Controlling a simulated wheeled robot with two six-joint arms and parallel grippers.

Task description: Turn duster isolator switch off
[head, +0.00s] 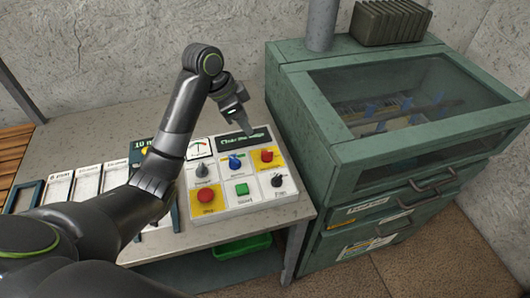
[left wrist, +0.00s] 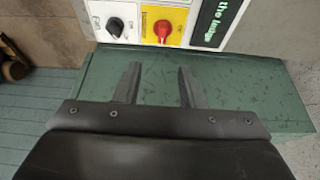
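The control panel (head: 228,204) is a white box on the table with several knobs and buttons. At its upper right a red rotary switch (head: 267,156) sits on a yellow plate; it looks like the isolator, but its label is too small to read. In the left wrist view the red switch (left wrist: 162,30) is near the top edge, with its handle along the picture's vertical. My left gripper (head: 241,118) hangs above the panel's back edge, apart from the switch. Its fingers (left wrist: 157,85) are open with nothing between them. My right gripper is out of view.
A blue knob (head: 235,162), black knobs, a red button (head: 205,196) and a green button (head: 242,189) share the panel. A green cabinet (head: 330,130) with a glass lid stands close on the right. Labelled frames (head: 88,180) lie at left.

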